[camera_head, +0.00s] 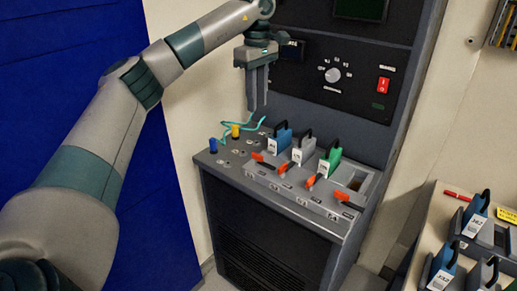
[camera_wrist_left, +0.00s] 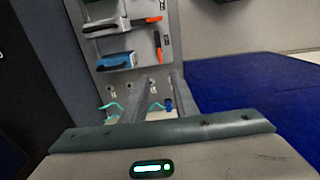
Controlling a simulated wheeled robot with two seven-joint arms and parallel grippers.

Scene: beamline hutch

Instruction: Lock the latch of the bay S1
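The console's sloping top holds a row of bays. The leftmost bay holds a blue module (camera_head: 281,139); its front label is too small to read surely as S1. Its orange latch lever (camera_head: 264,161) lies at a different angle from the levers of the two middle bays. In the left wrist view the blue module (camera_wrist_left: 116,61) has its lever (camera_wrist_left: 158,46) beside it, turned across the neighbouring bay's lever (camera_wrist_left: 146,20). My left gripper (camera_head: 257,108) is open and empty, pointing down above and behind-left of the blue module. My right gripper is not in view.
A grey module (camera_head: 303,151) and a green module (camera_head: 328,162) fill the middle bays; the right bay (camera_head: 354,184) is empty. Teal cables (camera_head: 246,127) and blue and yellow plugs stand left of the bays. A side table with more modules (camera_head: 443,266) is at right.

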